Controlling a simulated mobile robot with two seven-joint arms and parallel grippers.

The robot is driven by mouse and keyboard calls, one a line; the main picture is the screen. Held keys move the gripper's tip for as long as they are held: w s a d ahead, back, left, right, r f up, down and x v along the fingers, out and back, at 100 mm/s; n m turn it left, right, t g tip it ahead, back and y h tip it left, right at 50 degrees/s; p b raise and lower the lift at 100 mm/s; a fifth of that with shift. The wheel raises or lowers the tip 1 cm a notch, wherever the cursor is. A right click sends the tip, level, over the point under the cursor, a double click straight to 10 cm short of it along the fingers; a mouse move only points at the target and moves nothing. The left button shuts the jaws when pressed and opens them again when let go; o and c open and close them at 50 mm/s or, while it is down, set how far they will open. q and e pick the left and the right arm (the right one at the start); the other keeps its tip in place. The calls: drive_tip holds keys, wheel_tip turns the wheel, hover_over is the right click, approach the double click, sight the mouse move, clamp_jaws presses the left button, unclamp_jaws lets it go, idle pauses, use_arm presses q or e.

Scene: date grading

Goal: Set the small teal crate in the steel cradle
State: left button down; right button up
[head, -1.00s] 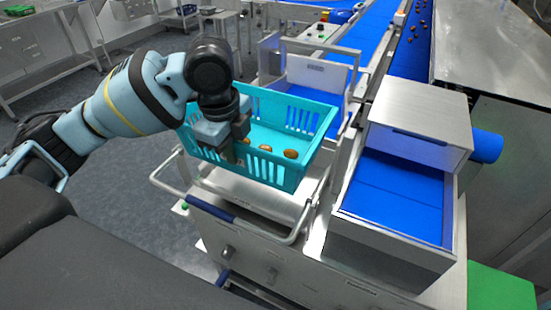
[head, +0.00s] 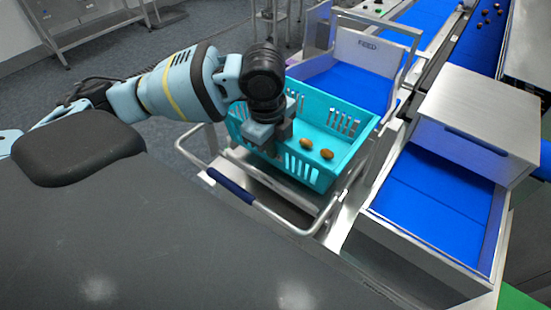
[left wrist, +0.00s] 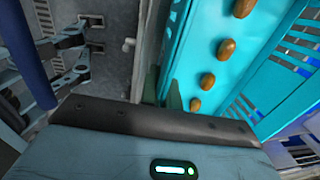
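The small teal crate (head: 345,168) is slotted, open-topped and holds a few brown dates. It also shows in the left wrist view (left wrist: 187,40) with several dates in a row. My left gripper (head: 272,150) is at the crate's near left wall. Its fingers (left wrist: 163,92) straddle that wall and look shut on it. The crate is over a steel frame (head: 262,182), apparently the cradle, at the handle end of the machine. Whether the crate rests on it or hangs just above is hidden. My right gripper is not in view.
A steel handle with a blue grip (head: 230,186) runs along the near side. A feed hopper plate (head: 368,55) stands behind the crate, and a steel housing (head: 478,115) over a blue belt (head: 430,200) is to the right. Open floor lies left.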

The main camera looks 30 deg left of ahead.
sight(273, 161)
use_arm(q)
drive_tip(key=shift+f, duration=2.35)
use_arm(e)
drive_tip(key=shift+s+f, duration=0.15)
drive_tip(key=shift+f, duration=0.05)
use_arm(q)
drive_tip(key=shift+f, duration=0.1)
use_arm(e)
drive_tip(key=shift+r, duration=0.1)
use_arm(q)
drive_tip(key=c, duration=1.6)
unclamp_jaws()
drive_tip(key=shift+c, duration=0.2)
